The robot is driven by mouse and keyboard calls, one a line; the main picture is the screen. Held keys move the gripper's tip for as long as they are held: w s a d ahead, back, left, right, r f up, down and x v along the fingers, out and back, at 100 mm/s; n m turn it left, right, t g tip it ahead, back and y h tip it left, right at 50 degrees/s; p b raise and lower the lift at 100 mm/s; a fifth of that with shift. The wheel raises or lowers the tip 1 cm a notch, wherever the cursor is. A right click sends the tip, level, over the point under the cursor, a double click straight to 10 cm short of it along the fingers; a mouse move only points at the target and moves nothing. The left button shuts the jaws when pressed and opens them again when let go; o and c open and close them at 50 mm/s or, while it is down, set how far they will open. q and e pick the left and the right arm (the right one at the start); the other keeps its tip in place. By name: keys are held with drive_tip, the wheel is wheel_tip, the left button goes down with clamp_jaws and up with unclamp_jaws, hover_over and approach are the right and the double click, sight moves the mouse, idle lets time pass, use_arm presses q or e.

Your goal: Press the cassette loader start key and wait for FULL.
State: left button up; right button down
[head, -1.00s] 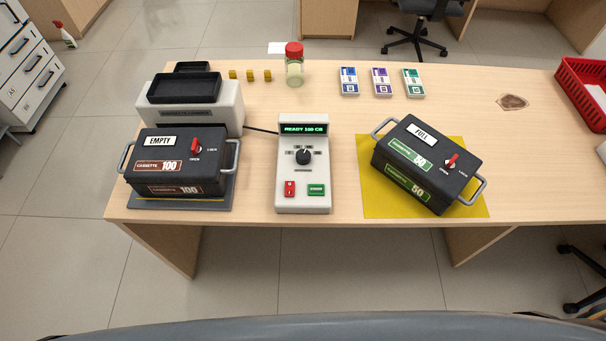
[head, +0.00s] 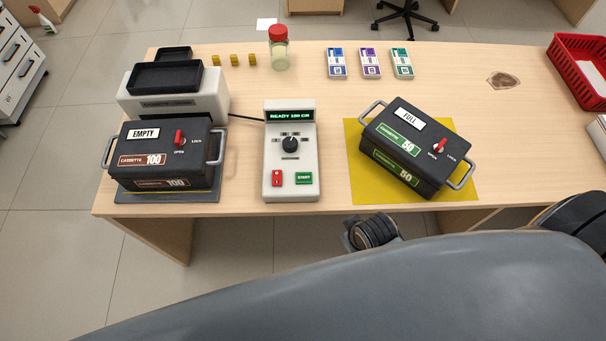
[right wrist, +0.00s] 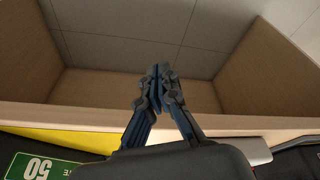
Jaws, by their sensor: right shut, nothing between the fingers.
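The control box (head: 291,160) stands upright at the middle of the counter. Its display (head: 290,115) glows green and begins with READY; the rest is too small to read surely. The green START key (head: 304,178) is at its lower right, beside a red key (head: 277,178). The cassette loader (head: 172,107) stands to the left, with the cassette 100 (head: 165,150), tagged EMPTY, in front of it. My right gripper (right wrist: 158,72) is shut and empty by the counter's front edge in the right wrist view, apart from the keys. My left gripper is out of view.
The cassette 50 (head: 411,143), tagged FULL, sits on a yellow mat (head: 357,180) at the right. Behind are a red-lidded jar (head: 279,52), small yellow blocks and banded packs (head: 371,63). A red basket (head: 579,75) is at the far right. Counter space around the control box is clear.

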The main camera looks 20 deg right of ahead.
drive_tip(key=w+a+r+n+t, duration=0.1)
drive_tip(key=w+r, duration=0.2)
drive_tip(key=r, duration=0.6)
wheel_tip(320, 180, up, 11)
drive_tip(key=n+t+y, duration=0.4)
drive_tip(key=n, duration=0.7)
hover_over(306, 180)
wheel_tip(306, 180, down, 7)
drive_tip(key=b, duration=0.8)
drive_tip(key=shift+r, duration=0.2)
drive_tip(key=shift+f+b, duration=0.35)
drive_tip(key=shift+f, duration=0.7)
